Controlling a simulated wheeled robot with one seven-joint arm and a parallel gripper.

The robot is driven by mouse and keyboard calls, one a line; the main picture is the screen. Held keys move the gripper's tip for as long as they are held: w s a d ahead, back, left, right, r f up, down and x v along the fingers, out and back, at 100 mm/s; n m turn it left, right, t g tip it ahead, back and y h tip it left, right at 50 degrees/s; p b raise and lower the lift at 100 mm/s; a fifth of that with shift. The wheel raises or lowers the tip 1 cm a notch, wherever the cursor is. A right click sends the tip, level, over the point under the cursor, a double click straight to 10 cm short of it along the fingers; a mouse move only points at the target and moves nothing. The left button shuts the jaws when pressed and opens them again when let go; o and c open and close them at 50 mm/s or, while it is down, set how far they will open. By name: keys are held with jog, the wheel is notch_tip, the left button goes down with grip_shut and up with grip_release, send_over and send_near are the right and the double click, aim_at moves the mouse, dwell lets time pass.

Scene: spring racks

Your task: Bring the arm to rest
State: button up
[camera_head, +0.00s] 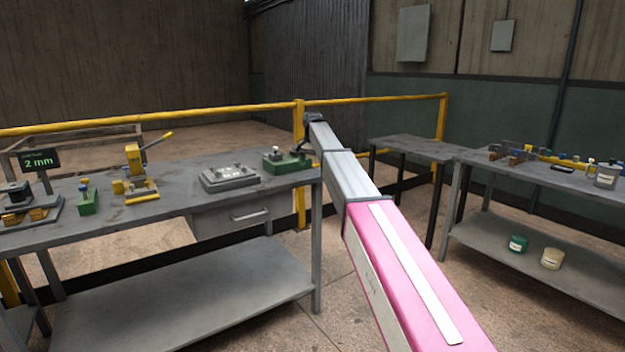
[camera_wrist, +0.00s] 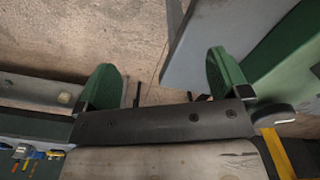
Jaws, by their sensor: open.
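In the head view my pink and grey arm reaches out across the gap between the benches. Its dark far end (camera_head: 311,119) is beside the right end of the left workbench (camera_head: 185,212); the fingers cannot be made out there. A green fixture (camera_head: 287,162) stands on that bench end, close to the arm. I see nothing held.
A yellow railing (camera_head: 220,110) runs behind the left bench. On that bench are a yellow lever press (camera_head: 137,177), a grey tray fixture (camera_head: 230,177) and a "2 mm" display (camera_head: 39,160). A small grey table (camera_head: 412,147) and the right bench (camera_head: 500,235) stand to the right.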

jog(key=s+d+f+n, duration=0.1)
jog(key=s+d+f, duration=0.5)
jog(key=s+f, duration=0.45)
jog(key=s+d+f+n, duration=0.1)
jog(key=s+d+f, duration=0.4)
jog(key=s+f, duration=0.55)
jog(key=s+d+f+n, duration=0.1)
jog(key=s+d+f, duration=0.3)
jog(key=s+f, duration=0.3)
jog(key=s+d+f+n, duration=0.2)
jog(key=s+f, duration=0.6)
jog(key=s, duration=0.8)
jog(key=shift+d+n, duration=0.3)
jog(key=shift+d, duration=0.7)
jog(key=shift+w, duration=0.1)
